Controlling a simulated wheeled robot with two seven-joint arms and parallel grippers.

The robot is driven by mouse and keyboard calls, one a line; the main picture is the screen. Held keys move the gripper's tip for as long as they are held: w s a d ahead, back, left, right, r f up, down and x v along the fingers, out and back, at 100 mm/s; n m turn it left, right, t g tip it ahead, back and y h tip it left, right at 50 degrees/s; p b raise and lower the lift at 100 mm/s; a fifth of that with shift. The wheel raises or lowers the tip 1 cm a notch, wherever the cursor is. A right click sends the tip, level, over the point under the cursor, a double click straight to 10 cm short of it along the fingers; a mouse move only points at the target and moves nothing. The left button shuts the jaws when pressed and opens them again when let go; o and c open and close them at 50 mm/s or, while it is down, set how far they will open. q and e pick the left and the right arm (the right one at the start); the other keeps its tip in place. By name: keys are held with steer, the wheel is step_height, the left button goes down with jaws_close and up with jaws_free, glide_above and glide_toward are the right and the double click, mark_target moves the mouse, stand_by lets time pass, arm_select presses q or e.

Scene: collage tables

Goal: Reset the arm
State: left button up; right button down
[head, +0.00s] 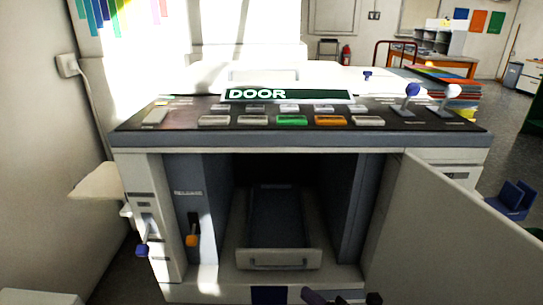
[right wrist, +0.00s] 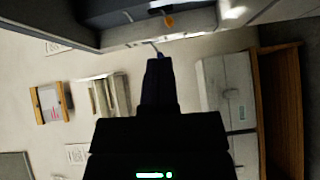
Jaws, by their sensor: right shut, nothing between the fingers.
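My right gripper (head: 314,295) shows only in part at the bottom edge of the head view, low in front of the machine's open bay. In the right wrist view its dark fingers (right wrist: 159,66) are together with nothing between them. The large copier-like machine (head: 300,140) has a green DOOR display (head: 285,95). Its front door (head: 450,225) stands open to the right. A tray (head: 277,258) with a handle sits in the dark bay. An orange-knobbed lever (head: 192,240) is left of the bay; it also shows in the right wrist view (right wrist: 169,21). My left gripper is out of view.
Two more knobbed levers, blue (head: 412,90) and white (head: 453,91), stand on top at right. The open door bounds the right side. In the right wrist view a cabinet (right wrist: 230,95) stands at right.

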steer(key=s+d+f+m+g+h, duration=0.1)
steer(key=s+d+f+m+h, duration=0.25)
steer(key=f, duration=0.35)
steer(key=s+d+f+m+g+h, duration=0.1)
steer(key=s+d+f+m+h, duration=0.3)
steer(key=f, duration=0.3)
steer(key=s+d+f+m+g+h, duration=0.1)
steer(key=s+d+f+m+h, duration=0.1)
steer(key=s+f+m, duration=0.4)
steer(key=s+d+f+m+g+h, duration=0.2)
steer(key=s+d+f+m+g, duration=0.15)
steer(key=s+f, duration=0.7)
steer(key=s+d+m+g+h, duration=0.1)
steer(key=s+m+g, duration=0.55)
steer(key=s, duration=1.85)
arm_select(q)
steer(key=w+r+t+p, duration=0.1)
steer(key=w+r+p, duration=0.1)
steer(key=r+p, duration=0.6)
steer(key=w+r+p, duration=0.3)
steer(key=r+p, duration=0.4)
steer(key=p, duration=0.2)
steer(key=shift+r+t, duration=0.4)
arm_select(e)
step_height(320, 180, up, 15)
steer(key=w, duration=0.1)
steer(key=shift+w+r+n+g, duration=0.2)
steer(key=shift+w+n+g, duration=0.1)
steer(key=shift+w+n, duration=0.1)
